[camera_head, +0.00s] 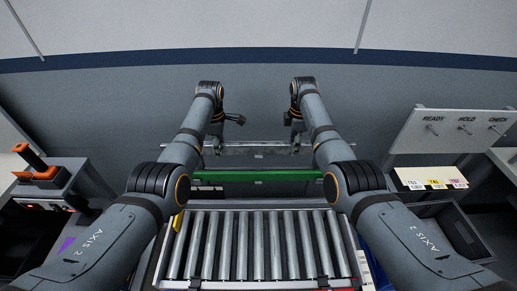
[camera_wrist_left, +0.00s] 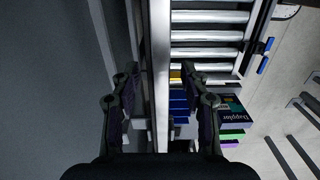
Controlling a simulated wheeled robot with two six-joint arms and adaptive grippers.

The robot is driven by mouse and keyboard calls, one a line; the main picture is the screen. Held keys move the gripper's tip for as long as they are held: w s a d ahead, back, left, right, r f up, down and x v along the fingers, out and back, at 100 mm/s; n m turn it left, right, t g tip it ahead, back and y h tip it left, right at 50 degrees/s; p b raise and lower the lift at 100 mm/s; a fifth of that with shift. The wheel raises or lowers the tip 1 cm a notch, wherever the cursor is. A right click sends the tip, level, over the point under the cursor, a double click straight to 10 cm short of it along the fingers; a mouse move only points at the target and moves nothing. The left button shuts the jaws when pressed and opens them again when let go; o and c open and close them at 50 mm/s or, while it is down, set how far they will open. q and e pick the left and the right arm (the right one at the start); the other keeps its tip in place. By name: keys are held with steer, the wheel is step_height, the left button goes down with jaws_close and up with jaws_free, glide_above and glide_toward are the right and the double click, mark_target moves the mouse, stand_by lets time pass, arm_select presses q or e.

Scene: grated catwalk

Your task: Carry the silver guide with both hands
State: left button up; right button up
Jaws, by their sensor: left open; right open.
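The silver guide (camera_head: 257,149) is a long, thin rail lying crosswise beyond the roller bed in the head view. In the left wrist view the silver guide (camera_wrist_left: 160,60) runs upright through the picture, between my left gripper's fingers. My left gripper (camera_wrist_left: 161,82) is open, one finger on each side of the rail, with visible gaps.
A green bar (camera_head: 258,175) lies between the guide and the roller conveyor (camera_head: 256,245). A panel marked READY, HOLD, CHECK (camera_head: 455,132) stands at right. An orange-handled device (camera_head: 38,165) stands at left. Boxes (camera_wrist_left: 232,113) show beside the rail in the left wrist view.

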arm_select(q)
steer(key=shift+w+f, duration=0.15)
steer(key=shift+f, duration=0.1)
arm_select(e)
steer(key=shift+w+f, duration=0.15)
steer(key=shift+f, duration=0.1)
arm_select(q)
steer(key=shift+r, duration=0.1)
steer(key=shift+c, duration=1.3)
arm_select(e)
steer(key=shift+r, duration=0.1)
steer(key=shift+c, duration=1.3)
arm_select(q)
jaws_close()
arm_select(e)
jaws_close()
